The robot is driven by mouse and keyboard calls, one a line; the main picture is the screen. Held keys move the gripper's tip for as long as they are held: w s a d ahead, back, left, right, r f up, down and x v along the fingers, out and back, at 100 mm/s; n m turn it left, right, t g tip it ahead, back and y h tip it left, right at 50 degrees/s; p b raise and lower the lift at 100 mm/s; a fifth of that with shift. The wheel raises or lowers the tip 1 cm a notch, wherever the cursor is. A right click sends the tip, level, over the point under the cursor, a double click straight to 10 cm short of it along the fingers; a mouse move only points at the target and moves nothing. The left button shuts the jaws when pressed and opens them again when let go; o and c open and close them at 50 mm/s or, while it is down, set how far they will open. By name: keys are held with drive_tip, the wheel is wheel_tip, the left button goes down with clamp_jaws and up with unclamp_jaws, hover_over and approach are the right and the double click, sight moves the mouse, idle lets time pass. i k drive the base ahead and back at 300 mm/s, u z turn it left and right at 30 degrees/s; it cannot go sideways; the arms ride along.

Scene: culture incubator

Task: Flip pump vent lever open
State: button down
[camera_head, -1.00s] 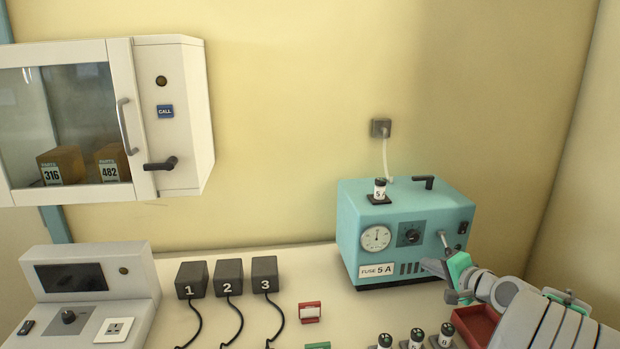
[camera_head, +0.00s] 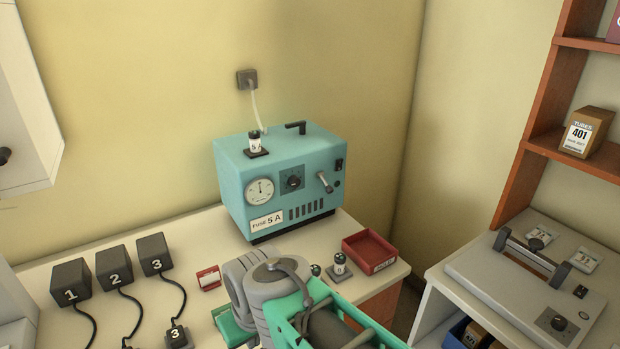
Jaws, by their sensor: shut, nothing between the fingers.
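The teal pump box (camera_head: 235,185) stands on the bench against the yellow wall. Its front has a round gauge, a black dial and a "FUSE 5 A" label. A short metallic lever (camera_head: 325,183) sits at the right of the front, slanting between upper left and lower right; I take it for the vent lever. Nothing touches it. My grey and green arm fills the bottom middle, in front of and below the pump. My gripper's fingertips do not show; the arm hides them or they lie outside the picture.
A red tray (camera_head: 369,252) and a small fuse holder (camera_head: 339,266) are right of my arm. Black blocks (camera_head: 113,266) with cables stand left, near a red card holder (camera_head: 208,278). A grey lidded unit (camera_head: 525,280) and wooden shelf (camera_head: 540,150) are at right.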

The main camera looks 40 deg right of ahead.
sight(328, 189)
drive_tip(key=z, duration=0.5)
drive_tip(key=k, duration=0.65)
drive_tip(key=u, duration=1.2)
drive_tip(key=i, duration=0.75)
drive_tip(key=u, duration=0.1)
